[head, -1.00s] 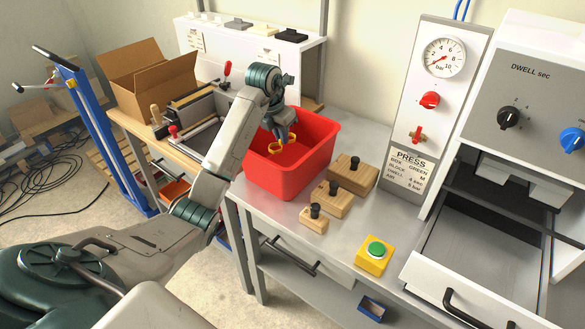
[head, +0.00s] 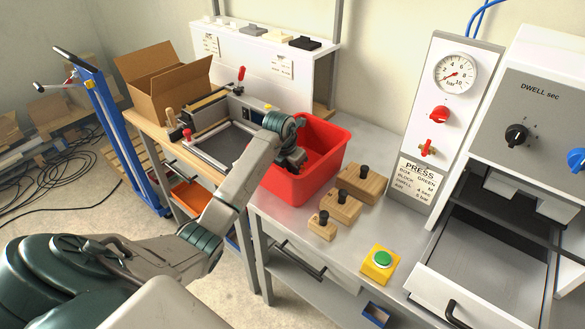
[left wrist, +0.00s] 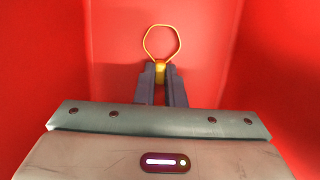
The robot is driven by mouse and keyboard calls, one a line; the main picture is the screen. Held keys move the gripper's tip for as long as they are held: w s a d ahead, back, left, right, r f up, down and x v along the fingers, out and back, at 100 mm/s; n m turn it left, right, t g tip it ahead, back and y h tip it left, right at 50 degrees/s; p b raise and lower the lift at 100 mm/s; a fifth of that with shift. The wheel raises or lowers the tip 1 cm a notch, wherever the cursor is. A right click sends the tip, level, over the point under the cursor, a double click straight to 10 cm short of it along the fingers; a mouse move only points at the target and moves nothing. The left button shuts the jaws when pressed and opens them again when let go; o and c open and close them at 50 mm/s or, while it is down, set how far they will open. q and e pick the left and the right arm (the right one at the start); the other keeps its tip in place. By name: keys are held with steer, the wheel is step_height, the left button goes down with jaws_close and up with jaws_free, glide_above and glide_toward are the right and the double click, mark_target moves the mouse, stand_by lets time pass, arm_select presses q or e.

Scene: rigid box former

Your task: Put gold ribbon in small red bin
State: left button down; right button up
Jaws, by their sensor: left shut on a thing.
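The small red bin (head: 306,186) stands on the grey bench in the head view, and its red walls fill the left wrist view (left wrist: 245,60). My left gripper (head: 294,161) reaches down inside it, with its fingertips hidden in the head view. In the left wrist view my left gripper (left wrist: 162,74) is shut on the gold ribbon (left wrist: 178,34), a thin yellow loop. The loop stands out beyond the fingertips, surrounded by red. I cannot tell whether it touches the bin floor. My right gripper is not in view.
Several wooden blocks with black knobs (head: 342,208) sit right of the bin. A yellow box with a green button (head: 380,263) is near the bench front. An open cardboard box (head: 165,83) and a grey tray fixture (head: 214,145) lie to the left. The press (head: 432,150) stands right.

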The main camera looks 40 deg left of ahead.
arm_select(q)
steer(key=shift+f, duration=0.1)
steer(key=shift+f, duration=0.15)
steer(key=c, duration=1.6)
jaws_free()
steer(key=shift+o, duration=0.4)
steer(key=shift+r, duration=0.2)
steer(key=shift+r, duration=0.25)
steer(key=b+v, duration=0.2)
steer(key=v, duration=0.9)
steer(key=shift+s+r+b, duration=0.2)
steer(key=shift+r+b, duration=0.15)
